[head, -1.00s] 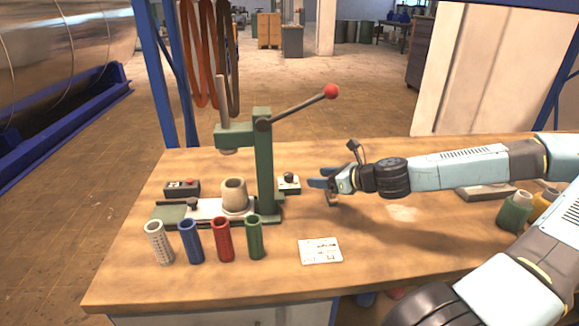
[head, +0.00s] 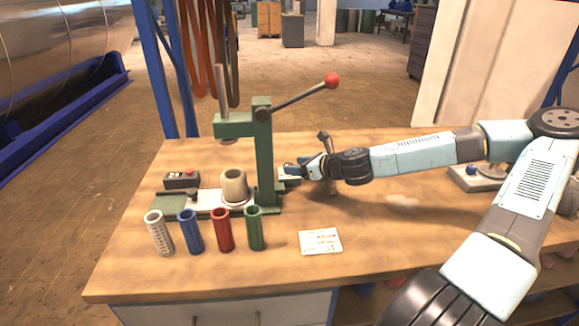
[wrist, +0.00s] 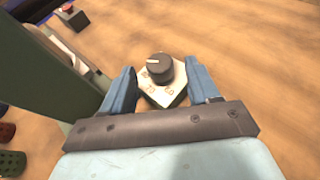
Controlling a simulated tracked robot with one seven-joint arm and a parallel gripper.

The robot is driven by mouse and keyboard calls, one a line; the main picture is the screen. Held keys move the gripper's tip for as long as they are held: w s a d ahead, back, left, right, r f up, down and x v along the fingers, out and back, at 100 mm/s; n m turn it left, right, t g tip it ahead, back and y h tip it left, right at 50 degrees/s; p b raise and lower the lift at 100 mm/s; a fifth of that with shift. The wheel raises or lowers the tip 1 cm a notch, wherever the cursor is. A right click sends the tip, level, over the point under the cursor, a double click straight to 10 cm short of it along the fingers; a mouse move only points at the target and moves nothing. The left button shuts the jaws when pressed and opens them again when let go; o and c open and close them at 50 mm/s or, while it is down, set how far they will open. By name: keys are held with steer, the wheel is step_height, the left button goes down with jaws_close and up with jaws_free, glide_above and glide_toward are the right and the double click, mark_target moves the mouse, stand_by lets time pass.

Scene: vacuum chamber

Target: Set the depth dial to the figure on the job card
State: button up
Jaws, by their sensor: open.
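The depth dial (wrist: 159,68) is a dark round knob with a pale pointer line, on a white plate with printed figures too blurred to read surely. In the wrist view my gripper (wrist: 158,78) is open, one blue finger on each side of the dial's plate, with the knob just ahead between the tips. In the head view my gripper (head: 287,172) is at the right side of the green press (head: 264,155) and mostly hides the dial. The job card (head: 320,242) lies flat near the bench's front; its writing is too small to read.
The press has a raised lever with a red ball (head: 331,81). A beige cup (head: 234,186) stands on its base. White, blue (head: 190,232), red and green perforated tubes stand in front. A small box with a red button (head: 181,179) sits at left.

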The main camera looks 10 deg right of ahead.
mark_target(289, 164)
steer(key=shift+x, duration=2.05)
